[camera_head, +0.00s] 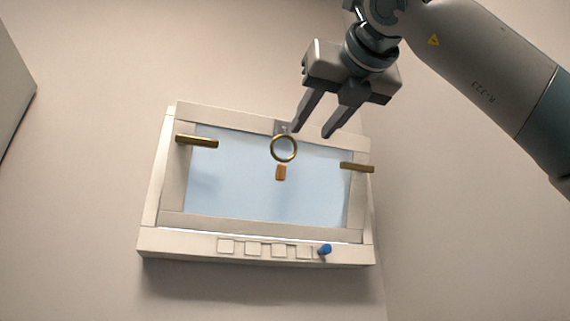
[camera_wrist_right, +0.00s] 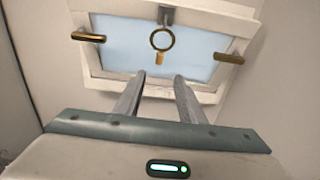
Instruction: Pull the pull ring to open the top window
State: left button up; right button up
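The top window (camera_head: 265,190) is a cream frame with a pale blue pane, set on the wall; it also shows in the right wrist view (camera_wrist_right: 115,58). A brass pull ring (camera_head: 284,161) hangs from a bracket (camera_head: 281,127) at the middle of the sash's upper edge; the ring also shows in the right wrist view (camera_wrist_right: 162,49). My right gripper (camera_head: 311,134) is open and empty, up and to the right of the ring in the head view. Its two fingers (camera_wrist_right: 158,77) point toward the window in the wrist view, apart from the ring. My left gripper is not in view.
Two brass handles sit on the sash sides, left (camera_head: 197,141) and right (camera_head: 357,168). An orange tag (camera_head: 281,173) shows just below the ring. Several pale square buttons (camera_head: 253,249) and a blue knob (camera_head: 325,249) line the lower frame. The surrounding wall is bare.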

aim_at(282, 169)
jog(key=p+x, duration=0.8)
jog(key=x, duration=0.7)
jog(key=shift+w+a, duration=0.2)
jog(key=shift+w, duration=0.15)
jog(key=shift+w+a+p, duration=0.15)
jog(key=shift+w+p, duration=0.15)
jog(key=shift+w, duration=0.2)
jog(key=shift+f, duration=0.1)
grip_shut()
